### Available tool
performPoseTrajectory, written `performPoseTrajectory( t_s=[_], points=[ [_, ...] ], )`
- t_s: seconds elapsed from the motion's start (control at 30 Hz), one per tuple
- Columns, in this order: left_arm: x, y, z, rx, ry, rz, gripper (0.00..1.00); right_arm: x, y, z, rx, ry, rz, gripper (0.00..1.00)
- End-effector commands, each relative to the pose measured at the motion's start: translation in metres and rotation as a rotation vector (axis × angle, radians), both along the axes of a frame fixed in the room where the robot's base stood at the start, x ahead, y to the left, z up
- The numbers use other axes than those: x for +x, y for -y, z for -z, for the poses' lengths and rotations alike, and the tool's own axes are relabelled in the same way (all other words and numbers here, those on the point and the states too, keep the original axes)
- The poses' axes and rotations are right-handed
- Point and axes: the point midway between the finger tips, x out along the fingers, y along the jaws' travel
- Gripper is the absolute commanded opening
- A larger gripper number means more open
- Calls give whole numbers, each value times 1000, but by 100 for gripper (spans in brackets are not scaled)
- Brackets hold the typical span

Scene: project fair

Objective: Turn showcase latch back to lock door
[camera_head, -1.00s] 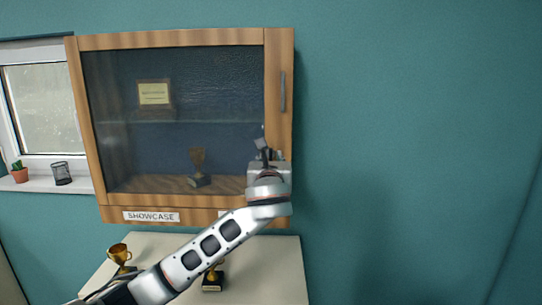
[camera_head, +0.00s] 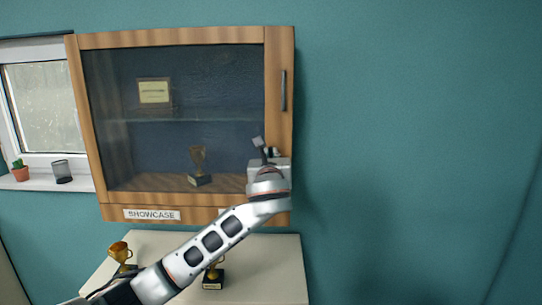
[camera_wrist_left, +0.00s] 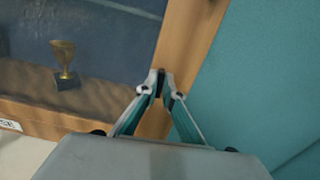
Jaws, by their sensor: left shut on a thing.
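The showcase (camera_head: 180,39) is a wooden wall cabinet with a dark glass door, which looks closed against its frame. A grey bar handle (camera_head: 283,90) is on the right side of the door. My left gripper (camera_head: 264,148) is at the lower right of the door frame, below the handle. In the left wrist view its fingertips (camera_wrist_left: 159,86) are shut on a small dark piece, the latch (camera_wrist_left: 160,77), against the wooden frame. The fingers hide most of the latch, so its exact angle cannot be told. My right gripper is not in view.
A trophy (camera_head: 198,160) and a plaque (camera_head: 154,92) are behind the glass. A pale table (camera_head: 268,262) below holds trophies (camera_head: 121,252). A plant pot (camera_head: 20,173) and a mesh cup (camera_head: 62,171) are on the windowsill. The wall at right is bare.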

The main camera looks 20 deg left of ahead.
Motion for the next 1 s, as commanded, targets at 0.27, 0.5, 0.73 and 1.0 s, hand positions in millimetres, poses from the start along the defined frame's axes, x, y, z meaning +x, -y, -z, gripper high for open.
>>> performPoseTrajectory(
  t_s=[0.27,0.5,0.73,1.0],
  points=[
    [0,-1,1,-192,53,-1,0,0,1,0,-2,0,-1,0],
    [-1,-1,1,-412,116,-1,0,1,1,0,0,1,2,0],
    [-1,-2,1,-622,177,-1,0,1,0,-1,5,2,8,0],
    [-1,-3,2,-869,249,-1,0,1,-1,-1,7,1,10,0]
  ],
)
